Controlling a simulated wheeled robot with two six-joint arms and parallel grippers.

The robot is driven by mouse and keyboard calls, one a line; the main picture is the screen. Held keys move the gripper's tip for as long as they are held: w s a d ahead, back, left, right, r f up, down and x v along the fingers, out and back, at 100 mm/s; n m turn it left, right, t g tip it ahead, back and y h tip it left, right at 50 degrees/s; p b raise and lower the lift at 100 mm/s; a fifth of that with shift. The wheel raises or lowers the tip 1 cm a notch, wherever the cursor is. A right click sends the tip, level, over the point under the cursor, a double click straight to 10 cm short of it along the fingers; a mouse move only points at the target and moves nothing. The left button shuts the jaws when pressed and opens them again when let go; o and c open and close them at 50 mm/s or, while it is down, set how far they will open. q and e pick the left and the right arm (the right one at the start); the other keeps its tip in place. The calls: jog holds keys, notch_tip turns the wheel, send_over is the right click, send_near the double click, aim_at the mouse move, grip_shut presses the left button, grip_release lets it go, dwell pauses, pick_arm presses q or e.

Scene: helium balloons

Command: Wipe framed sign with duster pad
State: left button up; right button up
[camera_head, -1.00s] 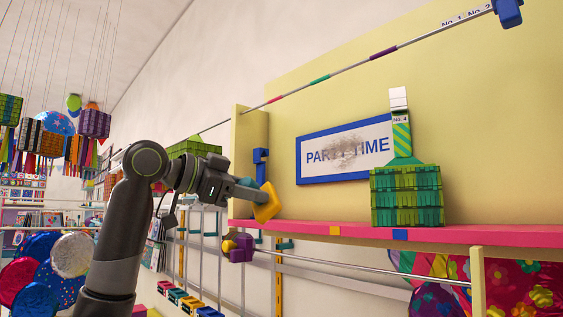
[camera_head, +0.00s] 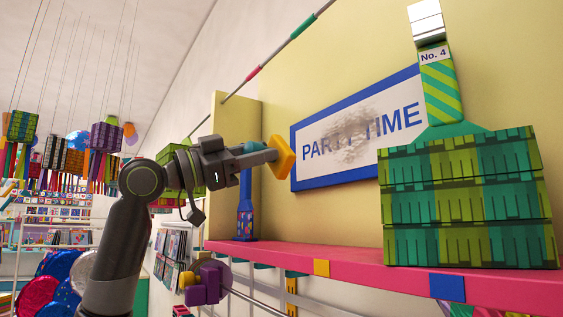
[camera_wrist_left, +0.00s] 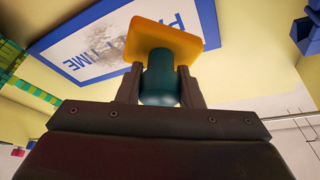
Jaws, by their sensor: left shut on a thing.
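The framed sign (camera_head: 357,130) has a blue frame and a white face reading "PARTY TIME". A grey-brown smudge covers its middle. It hangs on the yellow back panel and also shows upside down in the left wrist view (camera_wrist_left: 100,45). My left gripper (camera_head: 268,157) is shut on the teal handle of the duster pad (camera_head: 283,157), a yellow-orange pad. The pad is at the sign's left edge in the head view; I cannot tell whether it touches. In the left wrist view the pad (camera_wrist_left: 165,38) overlaps the sign, with the teal handle between the fingers. My right gripper is not in view.
A pink shelf (camera_head: 350,262) runs below the sign. A green striped box (camera_head: 467,200) with a tag marked "No. 4" stands on it, beside the sign's right part. A rod runs above.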

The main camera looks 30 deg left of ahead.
aim_at(284, 152)
pick_arm(q)
jog(key=shift+r, duration=0.15)
jog(key=shift+s+d+r, duration=0.25)
jog(key=shift+s+r, duration=0.1)
jog(key=shift+s, duration=0.15)
jog(key=shift+w+d+p, duration=0.35)
jog(key=shift+w+p, duration=0.25)
jog(key=shift+w+d+f+p, duration=0.1)
jog(key=shift+w+d+p, duration=0.1)
jog(key=shift+w, duration=0.45)
jog(key=shift+w+d+p, duration=0.1)
jog(key=shift+w+d, duration=0.05)
jog(key=shift+w, duration=0.45)
jog(key=shift+w+d, duration=0.15)
jog(key=shift+w, duration=0.35)
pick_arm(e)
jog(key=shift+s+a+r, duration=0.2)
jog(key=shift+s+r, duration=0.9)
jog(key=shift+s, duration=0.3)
pick_arm(q)
jog(key=shift+w+d+p, duration=0.25)
jog(key=shift+w+p, duration=0.2)
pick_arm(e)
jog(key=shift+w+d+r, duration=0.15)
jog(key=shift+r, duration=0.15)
